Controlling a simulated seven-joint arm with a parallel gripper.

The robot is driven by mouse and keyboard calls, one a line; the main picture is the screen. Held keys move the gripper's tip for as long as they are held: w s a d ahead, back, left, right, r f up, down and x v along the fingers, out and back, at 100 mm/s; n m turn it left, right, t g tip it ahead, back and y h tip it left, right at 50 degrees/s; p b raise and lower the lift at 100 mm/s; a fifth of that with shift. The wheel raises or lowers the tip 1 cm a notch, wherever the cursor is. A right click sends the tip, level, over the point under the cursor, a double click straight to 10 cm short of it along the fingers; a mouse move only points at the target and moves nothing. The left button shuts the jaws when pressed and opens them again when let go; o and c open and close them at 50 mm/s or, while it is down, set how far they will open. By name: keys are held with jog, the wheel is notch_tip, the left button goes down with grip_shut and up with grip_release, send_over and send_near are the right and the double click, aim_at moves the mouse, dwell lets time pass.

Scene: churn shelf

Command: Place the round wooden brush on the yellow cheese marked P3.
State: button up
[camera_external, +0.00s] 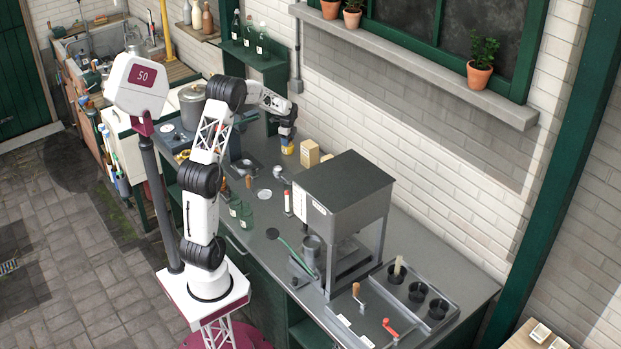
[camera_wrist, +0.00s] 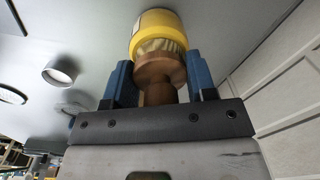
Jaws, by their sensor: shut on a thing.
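My gripper (camera_wrist: 157,68) has its blue fingers shut on the round wooden brush (camera_wrist: 158,72), one finger on each side of it. In the wrist view the brush's pale bristles face the yellow cheese (camera_wrist: 157,22) and appear against it or very close; I cannot tell which. In the external view my gripper (camera_external: 288,137) points down right above the yellow cheese (camera_external: 287,150), on the bench by the wall. The brush is too small to make out there. I cannot read a P3 mark on the cheese.
Pale blocks (camera_external: 309,153) stand just right of the cheese. A large grey machine (camera_external: 345,185) stands farther right on the grey bench (camera_external: 440,262). Green bottles (camera_external: 246,215) stand near the bench's front edge. The brick wall (camera_external: 370,110) is close behind.

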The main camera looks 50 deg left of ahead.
jog(key=shift+f, duration=0.1)
jog(key=o, duration=0.9)
notch_tip(320, 180, up, 12)
jog(key=shift+s+f, duration=0.1)
jog(key=shift+s, duration=0.05)
jog(key=shift+d+r, duration=0.1)
jog(key=shift+r, duration=0.15)
dwell(0.7)
